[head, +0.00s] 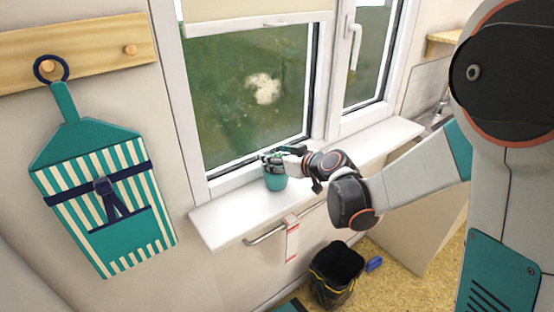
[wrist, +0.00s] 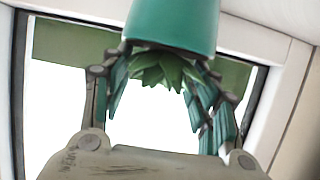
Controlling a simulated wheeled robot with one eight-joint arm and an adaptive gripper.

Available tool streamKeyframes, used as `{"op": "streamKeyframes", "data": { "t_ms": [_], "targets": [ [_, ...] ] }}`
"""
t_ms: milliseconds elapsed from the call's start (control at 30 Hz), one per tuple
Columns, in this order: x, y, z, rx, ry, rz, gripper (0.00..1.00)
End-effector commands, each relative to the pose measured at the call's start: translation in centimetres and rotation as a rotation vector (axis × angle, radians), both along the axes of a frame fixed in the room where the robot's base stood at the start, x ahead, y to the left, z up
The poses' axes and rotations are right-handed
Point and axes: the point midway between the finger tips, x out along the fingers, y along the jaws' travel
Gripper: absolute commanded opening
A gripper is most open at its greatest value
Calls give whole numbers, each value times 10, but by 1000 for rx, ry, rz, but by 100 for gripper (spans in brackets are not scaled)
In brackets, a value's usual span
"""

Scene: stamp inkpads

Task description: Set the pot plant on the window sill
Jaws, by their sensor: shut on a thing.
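The pot plant's teal pot (head: 276,181) is upright at the white window sill (head: 228,219), in front of the window. I cannot tell whether its base touches the sill or is just above it. My gripper (head: 272,157) is at the pot's top, reaching in from the right, and is shut on the pot plant. In the wrist view, the pot (wrist: 172,22) fills the top middle and its green leaves (wrist: 160,70) show upside down between the fingers of my gripper (wrist: 165,82). In the head view the leaves are mostly hidden by the gripper.
The sill is bare on both sides of the pot. A rail (head: 265,236) with a white and red tag (head: 292,240) is below it. A black bin (head: 335,272) stands on the floor. A striped apron-like bag (head: 105,205) hangs on the left wall.

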Motion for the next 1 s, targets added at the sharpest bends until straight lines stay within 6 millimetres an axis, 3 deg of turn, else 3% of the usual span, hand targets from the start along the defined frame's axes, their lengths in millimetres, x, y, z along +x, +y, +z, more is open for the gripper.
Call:
{"op": "streamKeyframes", "data": {
  "t_ms": [167,200,267,733,1000],
  "targets": [
    [0,0,-3,0,0,0,0],
    [0,0,-3,0,0,0,59],
    [0,0,-2,0,0,0,73],
    [-1,-1,3,0,0,0,75],
    [-37,-27,22,1,0,-4,75]
  ]
}}
